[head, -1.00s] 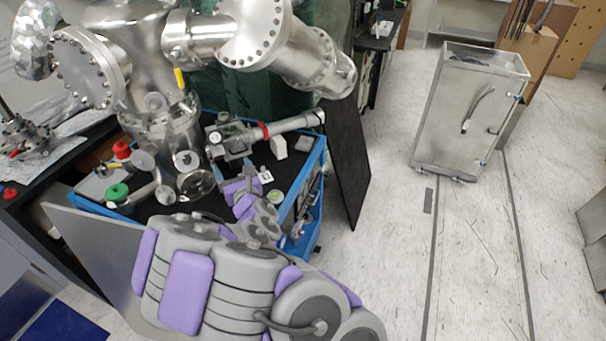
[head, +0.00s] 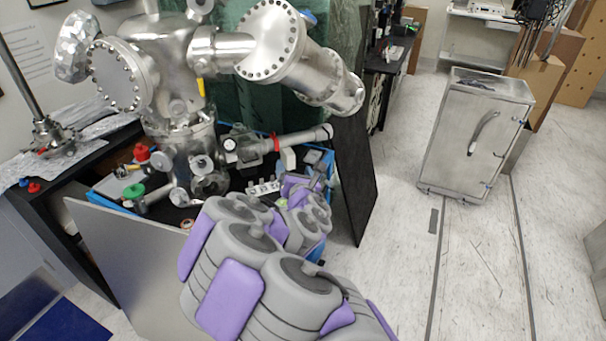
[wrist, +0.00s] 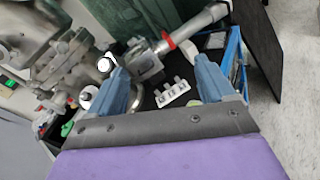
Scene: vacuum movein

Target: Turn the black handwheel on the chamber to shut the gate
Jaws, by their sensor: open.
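The steel chamber (head: 178,60) stands at upper left in the head view. A small dark round part with a pale centre, likely the black handwheel (head: 230,145), sits at the left end of a horizontal tube on its right side. What looks like the same part (wrist: 107,62) shows in the wrist view, just left of and beyond the left fingertip. My gripper (wrist: 162,72) is open, its two blue fingers apart with nothing held. In the head view my arm largely hides the gripper, below and right of the handwheel. I see no contact with the wheel.
A white block with several posts (wrist: 172,93) lies beyond and between the fingers. A red-banded tube (head: 300,138) extends right above the blue-edged cart. A black panel (head: 355,180) stands at the cart's right. Red (head: 141,152) and green (head: 134,190) knobs are left.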

